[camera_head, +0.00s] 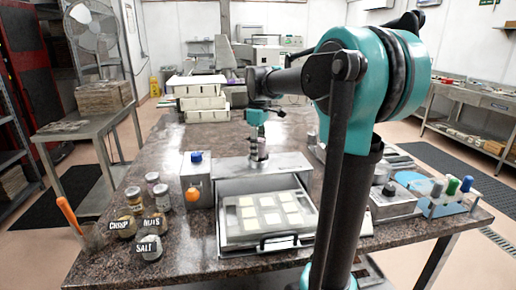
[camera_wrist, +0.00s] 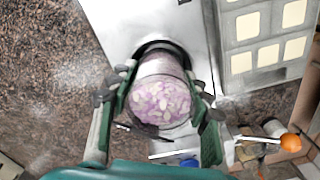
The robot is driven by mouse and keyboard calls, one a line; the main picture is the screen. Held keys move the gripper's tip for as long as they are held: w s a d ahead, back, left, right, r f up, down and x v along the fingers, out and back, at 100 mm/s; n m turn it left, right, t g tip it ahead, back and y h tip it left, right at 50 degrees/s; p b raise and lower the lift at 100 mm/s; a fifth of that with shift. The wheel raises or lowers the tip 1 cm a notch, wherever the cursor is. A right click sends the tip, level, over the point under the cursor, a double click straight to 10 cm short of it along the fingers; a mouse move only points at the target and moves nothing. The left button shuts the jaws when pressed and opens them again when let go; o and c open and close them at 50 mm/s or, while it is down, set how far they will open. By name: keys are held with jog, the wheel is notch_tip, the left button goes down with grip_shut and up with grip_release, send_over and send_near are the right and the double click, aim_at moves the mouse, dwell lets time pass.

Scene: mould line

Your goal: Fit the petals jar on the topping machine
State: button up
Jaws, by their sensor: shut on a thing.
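The petals jar (camera_wrist: 160,100) is clear, with pale and purple petals showing through its near end. My gripper (camera_wrist: 162,92) is shut on it, with a finger on each side. The jar's far end meets a dark round opening in the silver topping machine (camera_wrist: 118,22); I cannot tell whether it is seated. In the head view my gripper (camera_head: 257,119) is above the machine's top plate (camera_head: 285,163), and the jar (camera_head: 258,149) is below it, small and partly hidden. A tray of pale squares (camera_head: 240,233) sits in the machine's front opening.
Several jars stand at left, including one labelled SALT (camera_head: 149,247) and one labelled NUTS (camera_head: 156,227). A box with a blue knob and an orange ball (camera_head: 196,172) adjoins the machine. Stacked white trays (camera_head: 200,103) stand behind. A bottle rack (camera_head: 448,206) is at right.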

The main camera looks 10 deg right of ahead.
jog(key=shift+f, duration=0.15)
jog(key=o, duration=1.3)
notch_tip(320, 180, up, 12)
jog(key=shift+r, duration=0.1)
